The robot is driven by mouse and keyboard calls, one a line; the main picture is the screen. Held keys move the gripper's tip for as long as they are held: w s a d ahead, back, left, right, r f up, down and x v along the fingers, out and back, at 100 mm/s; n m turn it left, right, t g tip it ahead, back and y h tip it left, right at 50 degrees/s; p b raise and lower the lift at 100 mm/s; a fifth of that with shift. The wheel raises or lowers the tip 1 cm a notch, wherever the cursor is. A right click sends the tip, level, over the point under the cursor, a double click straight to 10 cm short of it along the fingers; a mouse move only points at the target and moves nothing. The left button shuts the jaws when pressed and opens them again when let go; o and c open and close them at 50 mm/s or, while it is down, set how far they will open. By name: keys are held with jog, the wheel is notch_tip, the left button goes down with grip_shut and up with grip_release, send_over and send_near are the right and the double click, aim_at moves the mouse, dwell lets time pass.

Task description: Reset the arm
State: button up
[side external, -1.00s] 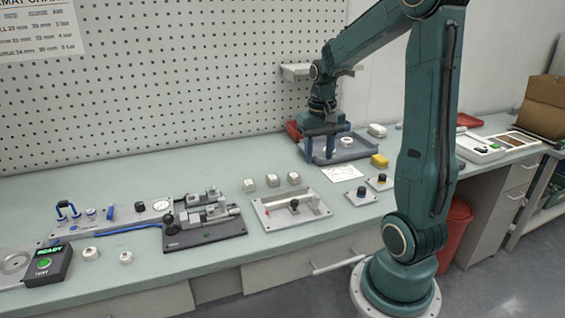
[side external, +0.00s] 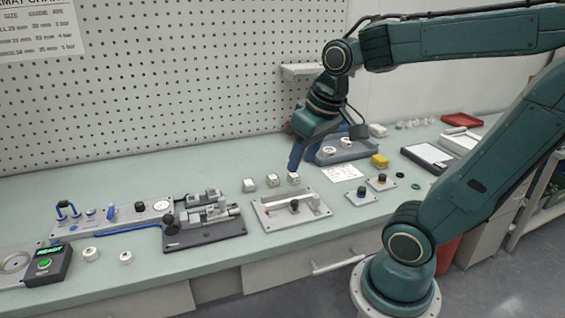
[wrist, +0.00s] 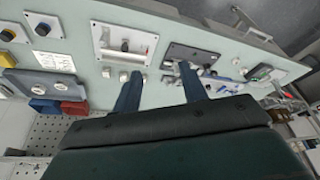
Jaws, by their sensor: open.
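My gripper (side external: 298,155) is above the back of the bench, to the left of the grey tray (side external: 342,152) in the side view.
A grey fixture with a black knob (side external: 262,212) and a clamp fixture (side external: 180,244) lie at the front. The pegboard (side external: 180,80) rises behind.

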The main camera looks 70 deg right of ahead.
jog(key=s+a+n+t+y, duration=0.1)
jog(key=s+a+n+t, duration=0.1)
jog(key=s+a+n, duration=0.1)
jog(key=shift+s+a+r, duration=0.4)
jog(key=shift+s+a, duration=0.25)
jog(key=shift+a, duration=0.6)
